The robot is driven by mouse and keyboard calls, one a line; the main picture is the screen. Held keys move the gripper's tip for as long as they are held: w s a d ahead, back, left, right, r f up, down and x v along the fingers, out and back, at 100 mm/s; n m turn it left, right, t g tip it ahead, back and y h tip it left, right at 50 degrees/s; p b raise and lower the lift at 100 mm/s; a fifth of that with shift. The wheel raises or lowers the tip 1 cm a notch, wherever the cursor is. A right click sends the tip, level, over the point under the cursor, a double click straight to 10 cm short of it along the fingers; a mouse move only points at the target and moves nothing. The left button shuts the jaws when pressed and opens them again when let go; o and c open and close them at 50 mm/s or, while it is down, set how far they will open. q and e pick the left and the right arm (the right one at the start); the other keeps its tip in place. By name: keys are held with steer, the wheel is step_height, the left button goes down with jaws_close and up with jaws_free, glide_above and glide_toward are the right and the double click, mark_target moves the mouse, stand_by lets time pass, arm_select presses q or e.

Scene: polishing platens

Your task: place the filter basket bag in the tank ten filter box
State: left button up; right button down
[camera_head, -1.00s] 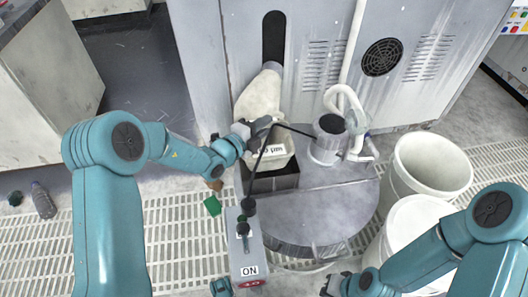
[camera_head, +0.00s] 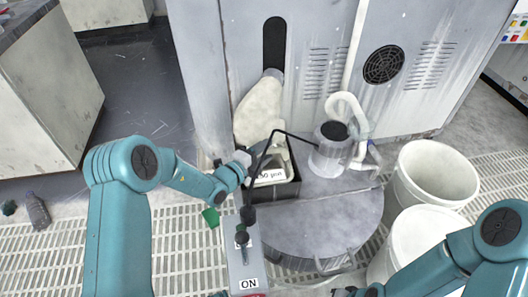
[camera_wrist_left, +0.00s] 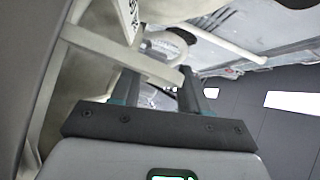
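The filter basket bag (camera_head: 271,172) is a cream tray-like basket with a "150 µm" label. In the head view it sits slightly tilted within the walls of the black filter box (camera_head: 292,188) on the round tank. My left gripper (camera_head: 262,160) is at its left rim, with its fingertips partly hidden. In the left wrist view the cream frame of the basket (camera_wrist_left: 105,45) crosses at my left fingers (camera_wrist_left: 158,88), which look closed on it with a gap between them. The basket's underside is hidden. My right gripper (camera_head: 352,292) is at the bottom edge, mostly cut off.
A thin black bent rod (camera_head: 300,136) rises beside the basket from the grey switch box (camera_head: 245,262). White buckets (camera_head: 432,172) stand further right. The machine cabinet (camera_head: 315,60) is behind.

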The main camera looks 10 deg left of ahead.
arm_select(q)
steer(key=shift+s+r, duration=0.1)
steer(key=shift+r, duration=0.1)
steer(key=p+v, duration=0.3)
steer(key=v, duration=0.9)
steer(key=shift+p, duration=0.4)
steer(key=shift+a+f, duration=0.1)
